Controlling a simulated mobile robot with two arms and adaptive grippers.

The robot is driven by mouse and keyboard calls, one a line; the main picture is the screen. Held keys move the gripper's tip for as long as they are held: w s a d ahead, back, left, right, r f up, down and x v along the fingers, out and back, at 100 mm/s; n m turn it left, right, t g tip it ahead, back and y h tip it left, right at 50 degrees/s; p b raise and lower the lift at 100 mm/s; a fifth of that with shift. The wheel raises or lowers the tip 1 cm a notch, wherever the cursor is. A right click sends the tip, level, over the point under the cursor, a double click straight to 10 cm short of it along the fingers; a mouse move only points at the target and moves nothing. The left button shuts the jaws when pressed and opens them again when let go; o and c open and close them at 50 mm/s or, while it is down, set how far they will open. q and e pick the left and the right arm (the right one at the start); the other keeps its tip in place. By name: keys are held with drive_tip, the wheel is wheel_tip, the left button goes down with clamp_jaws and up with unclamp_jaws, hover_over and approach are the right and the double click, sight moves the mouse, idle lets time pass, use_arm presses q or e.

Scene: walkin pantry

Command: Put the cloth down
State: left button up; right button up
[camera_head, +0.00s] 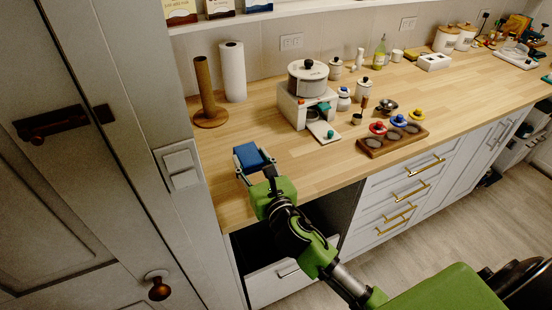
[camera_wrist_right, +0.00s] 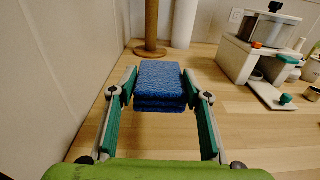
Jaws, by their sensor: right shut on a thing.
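A folded blue cloth (camera_head: 249,156) is at the left end of the wooden counter in the head view. It also shows in the right wrist view (camera_wrist_right: 161,84) as a stack of textured layers between the two fingers. My right gripper (camera_head: 254,170) is shut on the cloth, with one finger pad at each side. In the right wrist view the right gripper (camera_wrist_right: 160,92) points toward the back of the counter. Whether the cloth touches the wood or is slightly above it, I cannot tell. My left gripper is not in view.
Behind the cloth stand a brown wooden holder (camera_head: 207,98) and a white paper roll (camera_head: 232,72). A white appliance with a pot (camera_head: 306,88) stands to the right. A wooden tray (camera_head: 392,142) lies near the counter's front edge. Bare counter (camera_head: 225,143) surrounds the cloth; a wall is at left.

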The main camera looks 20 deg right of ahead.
sight(253, 179)
wheel_tip(253, 179, down, 4)
drive_tip(key=shift+s+a+r+b, duration=0.15)
drive_tip(key=shift+r+b, duration=0.1)
drive_tip(key=shift+b, duration=0.15)
wheel_tip(253, 179, down, 3)
drive_tip(key=shift+f+b, duration=0.2)
drive_tip(key=shift+b, duration=0.4)
drive_tip(key=shift+f, duration=0.2)
drive_tip(key=o, duration=1)
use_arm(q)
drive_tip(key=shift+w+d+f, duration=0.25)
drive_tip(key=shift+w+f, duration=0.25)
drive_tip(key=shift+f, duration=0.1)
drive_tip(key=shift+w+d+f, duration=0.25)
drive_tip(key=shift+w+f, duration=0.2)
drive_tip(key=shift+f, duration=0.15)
use_arm(e)
drive_tip(key=shift+o, duration=0.2)
drive_tip(key=shift+r, duration=0.1)
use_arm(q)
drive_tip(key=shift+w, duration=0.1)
